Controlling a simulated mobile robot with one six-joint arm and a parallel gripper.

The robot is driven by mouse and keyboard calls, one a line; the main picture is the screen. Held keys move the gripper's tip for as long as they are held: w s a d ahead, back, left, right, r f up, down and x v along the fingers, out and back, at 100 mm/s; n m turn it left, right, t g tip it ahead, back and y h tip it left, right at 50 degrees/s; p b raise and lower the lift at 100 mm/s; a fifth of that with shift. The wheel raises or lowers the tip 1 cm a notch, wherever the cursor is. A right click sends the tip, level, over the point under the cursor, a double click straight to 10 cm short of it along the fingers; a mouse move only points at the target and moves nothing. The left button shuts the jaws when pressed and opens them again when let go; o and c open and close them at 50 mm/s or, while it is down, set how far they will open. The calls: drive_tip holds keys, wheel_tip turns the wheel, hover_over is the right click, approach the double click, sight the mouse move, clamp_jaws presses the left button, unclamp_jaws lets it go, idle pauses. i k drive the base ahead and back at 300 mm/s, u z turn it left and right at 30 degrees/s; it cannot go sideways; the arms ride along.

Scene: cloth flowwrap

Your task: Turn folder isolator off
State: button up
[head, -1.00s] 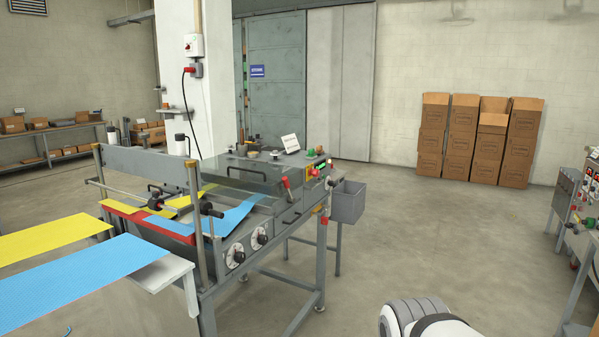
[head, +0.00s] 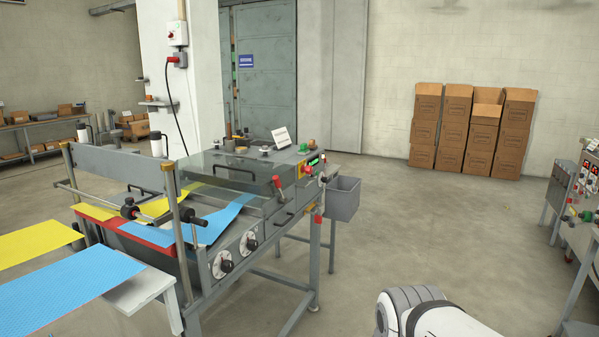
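The folder machine (head: 245,185) stands left of the middle, with blue and yellow cloth running into it. A white isolator box (head: 177,33) with a red switch is on the pale pillar behind it. A red plug (head: 176,60) with a dark cable sits just below that box. The switch is too small to tell its position. The machine's right end has a control panel (head: 312,165) with a green display and red and yellow parts. Part of my own white and grey arm shows at the bottom right. My gripper is not in view.
A grey bin (head: 342,199) hangs at the machine's right end. Cardboard boxes (head: 470,130) are stacked by the back wall. Another machine (head: 575,205) stands at the right edge. The floor (head: 425,225) between the two machines is clear.

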sight(308, 170)
drive_tip(key=z, duration=0.1)
drive_tip(key=i, duration=2.55)
drive_tip(key=u, duration=0.2)
